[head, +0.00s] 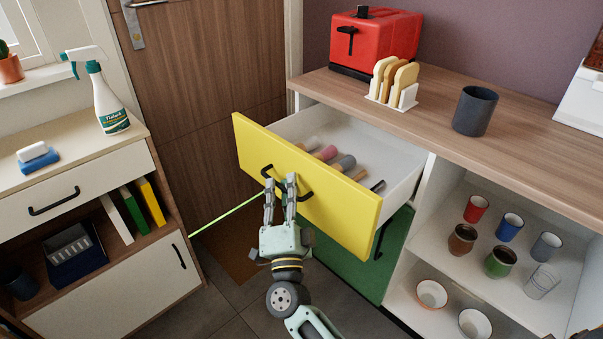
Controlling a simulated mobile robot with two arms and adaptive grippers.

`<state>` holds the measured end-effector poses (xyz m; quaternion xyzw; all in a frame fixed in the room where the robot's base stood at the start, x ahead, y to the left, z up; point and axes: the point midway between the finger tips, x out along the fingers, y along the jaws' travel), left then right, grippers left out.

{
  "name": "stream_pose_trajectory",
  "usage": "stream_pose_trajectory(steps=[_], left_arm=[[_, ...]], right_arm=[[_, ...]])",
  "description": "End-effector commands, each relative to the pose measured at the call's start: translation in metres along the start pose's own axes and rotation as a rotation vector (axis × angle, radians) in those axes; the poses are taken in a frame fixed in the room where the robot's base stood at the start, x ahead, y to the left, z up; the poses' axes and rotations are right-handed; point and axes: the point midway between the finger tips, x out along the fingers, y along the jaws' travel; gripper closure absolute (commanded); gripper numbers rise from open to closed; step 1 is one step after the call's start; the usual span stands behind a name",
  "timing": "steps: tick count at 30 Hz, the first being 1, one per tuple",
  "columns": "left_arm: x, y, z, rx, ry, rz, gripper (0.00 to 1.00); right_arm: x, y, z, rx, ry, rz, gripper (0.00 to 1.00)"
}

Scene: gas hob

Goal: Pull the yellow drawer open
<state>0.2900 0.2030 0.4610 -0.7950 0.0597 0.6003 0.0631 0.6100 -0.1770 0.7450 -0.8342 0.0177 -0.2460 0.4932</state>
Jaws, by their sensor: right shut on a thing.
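The yellow drawer (330,207) is pulled out from the cabinet under the wooden worktop, and its white inside shows. Several small items, some pink and grey, lie in it. Its black handle (267,171) is on the front. My right gripper (280,187) is shut on this handle, its fingers pointing away from me. The fingers hide part of the handle. My left gripper is not in view.
A green front (398,240) with a black handle is below the drawer. Open shelves with several cups (463,239) are to the right. A red toaster (372,38), toast rack (396,85) and grey cup (474,111) stand on the worktop. A low cabinet (70,200) stands at left.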

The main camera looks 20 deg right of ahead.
Motion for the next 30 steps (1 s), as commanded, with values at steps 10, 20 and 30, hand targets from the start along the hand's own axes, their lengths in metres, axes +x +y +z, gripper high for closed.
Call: stream_pose_trajectory(steps=[10, 20, 30], left_arm=[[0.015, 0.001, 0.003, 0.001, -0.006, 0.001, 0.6], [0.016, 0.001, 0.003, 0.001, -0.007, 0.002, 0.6], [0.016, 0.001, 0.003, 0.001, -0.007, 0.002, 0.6]], right_arm=[[-0.02, -0.015, 0.019, -0.005, -0.002, 0.005, 1.0], [-0.022, -0.016, 0.021, -0.006, -0.001, 0.005, 1.0], [-0.021, -0.017, 0.02, -0.003, -0.001, 0.003, 0.83]])
